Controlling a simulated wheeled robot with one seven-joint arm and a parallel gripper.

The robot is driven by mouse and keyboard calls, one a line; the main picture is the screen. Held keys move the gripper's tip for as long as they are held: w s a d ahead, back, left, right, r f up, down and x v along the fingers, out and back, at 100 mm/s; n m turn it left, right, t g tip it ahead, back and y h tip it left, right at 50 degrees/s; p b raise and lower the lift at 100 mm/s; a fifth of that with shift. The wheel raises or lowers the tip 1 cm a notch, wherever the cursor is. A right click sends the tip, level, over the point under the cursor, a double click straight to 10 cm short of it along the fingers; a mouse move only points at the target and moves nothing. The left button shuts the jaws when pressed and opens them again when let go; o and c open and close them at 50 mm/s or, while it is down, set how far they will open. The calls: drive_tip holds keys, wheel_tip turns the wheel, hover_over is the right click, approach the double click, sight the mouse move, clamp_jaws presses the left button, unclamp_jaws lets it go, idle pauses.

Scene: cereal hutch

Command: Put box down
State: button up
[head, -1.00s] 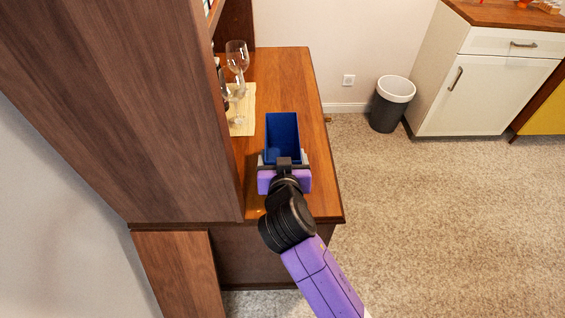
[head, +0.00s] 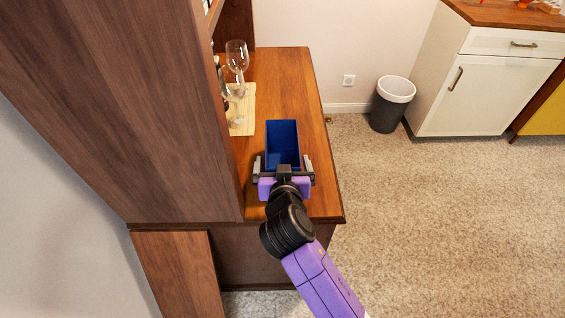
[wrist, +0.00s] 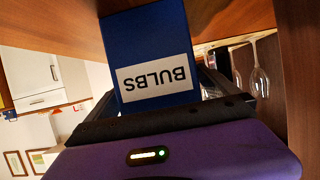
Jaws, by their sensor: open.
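The blue open-topped box (head: 283,138) stands upright on the wooden counter (head: 290,85) of the hutch. In the wrist view the box (wrist: 145,45) shows a white label reading "BULBS", seen upside down. My gripper (head: 283,165) is at the near end of the box, with its fingers spread wide to either side and a gap between each finger and the box. The box's lower part at the near end is hidden behind my gripper.
Wine glasses (head: 237,60) and dark bottles stand on a pale mat (head: 246,110) left of the box. The tall hutch side panel (head: 140,100) rises close on the left. The counter beyond the box is clear. A bin (head: 391,104) stands on the floor to the right.

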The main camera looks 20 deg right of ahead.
drive_tip(key=shift+r, duration=0.25)
drive_tip(key=v, duration=1.2)
drive_tip(key=s+d+f+n+y, duration=0.2)
drive_tip(key=s+f, duration=0.2)
drive_tip(key=s, duration=0.3)
drive_tip(key=s+d+f+n+y, duration=0.2)
drive_tip(key=s+f+n, duration=0.15)
drive_tip(key=s, duration=0.35)
drive_tip(key=s+d+r+m+t, duration=0.1)
drive_tip(key=s+r, duration=0.3)
drive_tip(key=s, duration=0.4)
drive_tip(key=s+d+r+m, duration=0.1)
drive_tip(key=s+r, duration=0.3)
drive_tip(key=s, duration=0.5)
drive_tip(key=shift+d+t, duration=0.3)
drive_tip(key=shift+t, duration=0.1)
drive_tip(key=shift+r, duration=0.1)
